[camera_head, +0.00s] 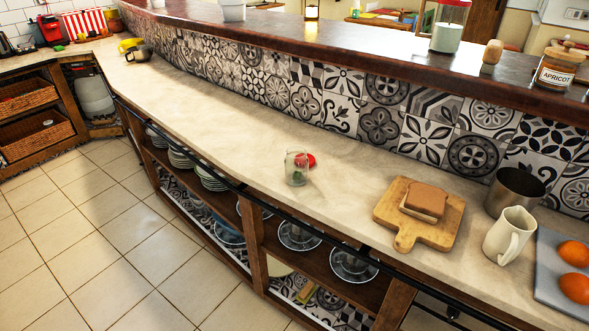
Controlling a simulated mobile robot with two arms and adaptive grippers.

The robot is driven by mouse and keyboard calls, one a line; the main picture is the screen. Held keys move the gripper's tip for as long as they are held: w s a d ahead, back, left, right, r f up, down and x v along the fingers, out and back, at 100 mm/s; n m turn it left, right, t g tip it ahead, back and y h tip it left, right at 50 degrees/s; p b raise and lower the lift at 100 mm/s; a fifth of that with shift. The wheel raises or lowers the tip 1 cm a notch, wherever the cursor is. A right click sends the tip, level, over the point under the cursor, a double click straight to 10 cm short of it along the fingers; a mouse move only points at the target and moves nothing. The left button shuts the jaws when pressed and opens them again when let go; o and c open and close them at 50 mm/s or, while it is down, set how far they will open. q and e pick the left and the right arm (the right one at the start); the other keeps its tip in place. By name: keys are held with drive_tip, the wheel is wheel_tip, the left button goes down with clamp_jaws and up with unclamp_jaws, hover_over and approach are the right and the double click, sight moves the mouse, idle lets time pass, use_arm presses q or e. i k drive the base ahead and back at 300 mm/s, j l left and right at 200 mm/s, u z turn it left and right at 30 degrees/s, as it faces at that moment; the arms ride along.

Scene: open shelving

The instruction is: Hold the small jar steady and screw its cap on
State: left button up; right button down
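A small clear glass jar (296,169) stands upright on the pale counter, near its front edge. A round red cap (308,160) shows at the jar's right side. Part of the red shows through or behind the glass, and I cannot tell whether the cap touches the jar. The jar's top appears open. Neither of my grippers is in view.
To the right are a wooden board (387,213) with a sandwich-like block (426,201), a cream jug (509,235), a metal pot (514,190) and a grey tray (551,276) with orange fruit. A dark rail (240,187) runs along the front edge. The counter left of the jar is clear.

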sight(296, 168)
drive_tip(key=i+l+u, duration=0.15)
drive_tip(key=u, duration=0.2)
drive_tip(key=i+l+u, duration=0.1)
drive_tip(key=l+u, duration=0.25)
drive_tip(key=i+l+u, duration=0.1)
drive_tip(key=u, duration=0.25)
drive_tip(key=k+l, duration=0.05)
drive_tip(key=l, duration=0.05)
